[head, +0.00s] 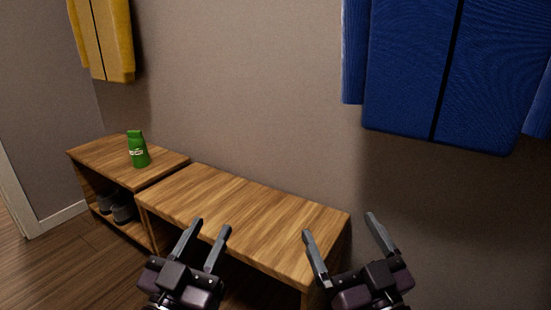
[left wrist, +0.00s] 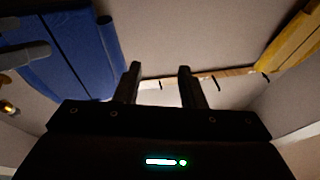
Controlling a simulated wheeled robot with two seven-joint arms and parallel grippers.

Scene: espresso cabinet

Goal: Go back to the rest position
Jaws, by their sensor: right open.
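My left gripper (head: 208,228) is in the lower middle of the head view, in front of the wooden bench. Its two fingers are apart with nothing between them. The fingers of my left gripper also show apart in the left wrist view (left wrist: 160,72). My right gripper (head: 340,226) is further right in the head view, near the right end of the bench. It is open and empty. Neither gripper holds anything.
A long wooden bench (head: 240,212) and a second one (head: 105,152) stand along the wall. A green container (head: 138,150) stands on the left one, with shoes (head: 123,208) below. A yellow jacket (head: 105,40) and a blue one (head: 440,75) hang above. Floor is free at lower left.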

